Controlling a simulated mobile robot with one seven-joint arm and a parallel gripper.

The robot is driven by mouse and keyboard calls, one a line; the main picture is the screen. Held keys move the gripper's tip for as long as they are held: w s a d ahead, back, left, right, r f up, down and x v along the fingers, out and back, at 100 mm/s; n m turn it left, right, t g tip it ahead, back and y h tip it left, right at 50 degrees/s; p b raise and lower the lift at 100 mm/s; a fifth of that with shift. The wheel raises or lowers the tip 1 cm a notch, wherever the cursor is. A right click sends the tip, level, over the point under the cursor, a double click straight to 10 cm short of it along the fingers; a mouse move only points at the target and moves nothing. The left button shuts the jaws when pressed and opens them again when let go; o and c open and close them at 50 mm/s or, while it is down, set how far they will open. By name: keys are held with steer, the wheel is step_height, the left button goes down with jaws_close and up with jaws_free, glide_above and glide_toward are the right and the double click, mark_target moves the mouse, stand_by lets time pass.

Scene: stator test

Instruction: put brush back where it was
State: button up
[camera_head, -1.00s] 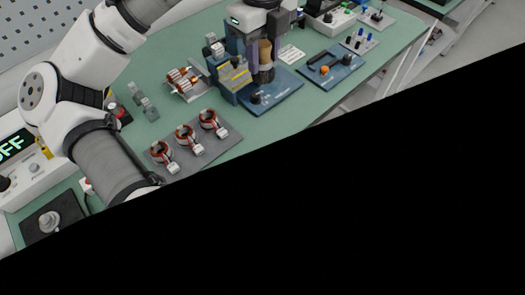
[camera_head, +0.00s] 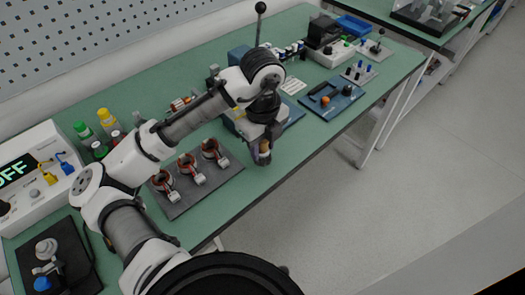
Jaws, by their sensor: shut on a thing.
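My gripper (camera_head: 265,138) is in the middle of the head view, pointing down near the bench's front edge. It is shut on a small brown and dark thing, which I take to be the brush (camera_head: 264,155). The fingers and wrist cover most of it, so its bristles cannot be made out. It is close above the green bench top; whether it touches is unclear. Right behind my gripper is a blue fixture (camera_head: 292,112), partly hidden by my arm.
A grey tray (camera_head: 208,199) with three copper-wound stators lies left of my gripper. A blue panel (camera_head: 333,101) with an orange knob lies to the right. Bottles (camera_head: 106,118) and a meter showing "OFF" (camera_head: 30,165) stand at the left. Bare green bench lies right of my gripper.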

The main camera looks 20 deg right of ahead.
mark_target(262, 153)
steer(key=shift+f, duration=1.5)
steer(key=shift+f, duration=0.2)
steer(key=o, duration=1)
steer(key=shift+r, duration=0.15)
step_height(262, 153, up, 12)
steer(key=shift+r, duration=0.1)
